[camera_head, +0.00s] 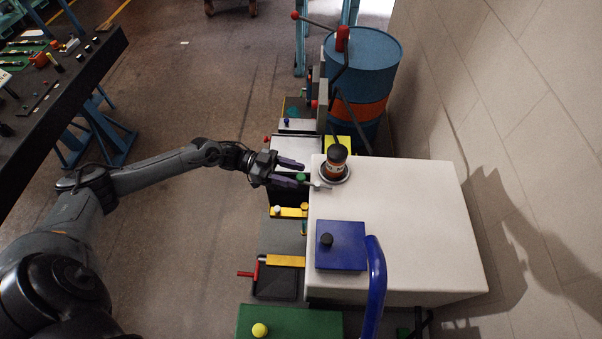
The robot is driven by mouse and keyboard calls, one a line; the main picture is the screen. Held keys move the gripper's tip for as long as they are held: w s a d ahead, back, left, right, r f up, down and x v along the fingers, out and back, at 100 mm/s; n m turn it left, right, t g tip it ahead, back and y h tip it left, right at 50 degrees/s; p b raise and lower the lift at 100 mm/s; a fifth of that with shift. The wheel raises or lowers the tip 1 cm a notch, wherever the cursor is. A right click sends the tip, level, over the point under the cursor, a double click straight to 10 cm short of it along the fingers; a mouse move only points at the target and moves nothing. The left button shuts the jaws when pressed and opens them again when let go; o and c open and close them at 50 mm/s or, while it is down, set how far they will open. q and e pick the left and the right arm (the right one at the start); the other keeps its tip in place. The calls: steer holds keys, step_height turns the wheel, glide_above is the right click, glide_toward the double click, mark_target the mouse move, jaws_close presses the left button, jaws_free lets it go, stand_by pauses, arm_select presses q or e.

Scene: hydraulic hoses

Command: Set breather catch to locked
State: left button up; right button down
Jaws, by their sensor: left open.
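The breather (336,161) stands upright on the far left corner of the white tank top (410,215). It has a black cap, an orange-brown body and a round metal flange. A small light-grey lever (319,185), which looks like the catch, sticks out to the left at the flange's near side. Its exact setting is too small to tell. My left gripper (301,175) is open, with its two dark fingers pointing right at the tank's left edge. The lever's end is just right of the fingertips, and I see no clear contact. My right gripper is not in view.
A blue panel (349,258) with a black knob and a thick blue pipe (376,285) are on the tank's near part. Yellow bars and a red crank (248,274) are left of the tank. A blue drum (376,65) stands behind, and a wall is on the right.

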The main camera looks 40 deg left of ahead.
mark_target(315, 184)
arm_select(q)
steer(key=shift+x, duration=1.4)
jaws_close()
steer(key=shift+s+d+r+n+t+y+p, duration=0.1)
steer(key=shift+s+d+n+t+y+p, duration=0.45)
steer(key=shift+n+t+y+p, duration=1.55)
steer(key=shift+s+d+f+n+t+y+p, duration=0.1)
steer(key=shift+s+d+n+t+y+p, duration=0.15)
steer(key=shift+d+n+t+y+p, duration=1.05)
steer(key=shift+s+d+r+n+t+y+p, duration=0.1)
steer(key=shift+s+n+t+y+p, duration=0.3)
steer(key=shift+n+t+y+p, duration=2)
steer(key=g+y+p, duration=0.1)
steer(key=y, duration=0.2)
steer(key=shift+n+p, duration=0.3)
